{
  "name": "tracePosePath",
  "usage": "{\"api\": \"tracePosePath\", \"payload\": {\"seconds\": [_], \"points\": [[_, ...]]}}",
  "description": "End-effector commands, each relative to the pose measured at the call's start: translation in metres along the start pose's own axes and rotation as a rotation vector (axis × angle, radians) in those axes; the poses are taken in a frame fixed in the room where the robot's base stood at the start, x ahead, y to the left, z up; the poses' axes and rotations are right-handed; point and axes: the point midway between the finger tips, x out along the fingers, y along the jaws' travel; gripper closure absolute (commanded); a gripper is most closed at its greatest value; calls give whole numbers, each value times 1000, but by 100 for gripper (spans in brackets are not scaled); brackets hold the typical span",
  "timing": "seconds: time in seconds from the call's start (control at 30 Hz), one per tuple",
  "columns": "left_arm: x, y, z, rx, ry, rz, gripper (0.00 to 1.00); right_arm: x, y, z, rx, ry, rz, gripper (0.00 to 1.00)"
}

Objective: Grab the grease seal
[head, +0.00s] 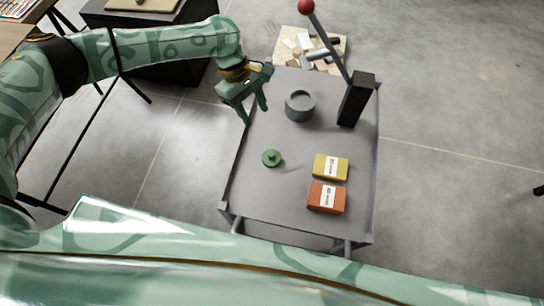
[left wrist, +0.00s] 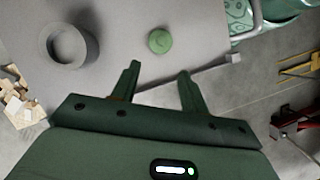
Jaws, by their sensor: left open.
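A grey, thick-walled ring (head: 300,106) stands on the grey cart top, and it also shows in the left wrist view (left wrist: 92,48). A small round green piece with a knob (head: 271,158) sits nearer to me, and it also shows in the left wrist view (left wrist: 160,41). I cannot tell for sure which of these is the grease seal. My left gripper (head: 256,114) is open and empty near the cart's left edge, left of the grey ring. In the left wrist view its two fingers (left wrist: 160,70) point toward the green piece, with nothing between them.
The cart top (head: 260,200) also holds a yellow box (head: 331,167), an orange box (head: 327,198) and a black block press (head: 356,100) with a red-knobbed lever. A board of wooden pieces (head: 311,48) lies behind the cart. The cart's front left is clear.

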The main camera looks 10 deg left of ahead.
Motion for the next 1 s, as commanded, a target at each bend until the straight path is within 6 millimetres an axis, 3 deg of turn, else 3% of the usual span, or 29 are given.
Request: {"api": "tracePosePath", "payload": {"seconds": [0.33, 0.67, 0.9, 1.0], "points": [[86, -3, -2, -10, -7, -12, 56, 36, -2, 16, 0, -37, -9, 100], [114, -2, -1, -8, -4, -6, 56, 48, -1, 22, -1, -51, -10, 100], [154, -4, -5, -9, -7, -10, 56, 72, -5, 33, -1, -79, -19, 100], [161, -4, -4, -8, -5, -6, 56, 75, -6, 35, -1, -83, -20, 100]]}}
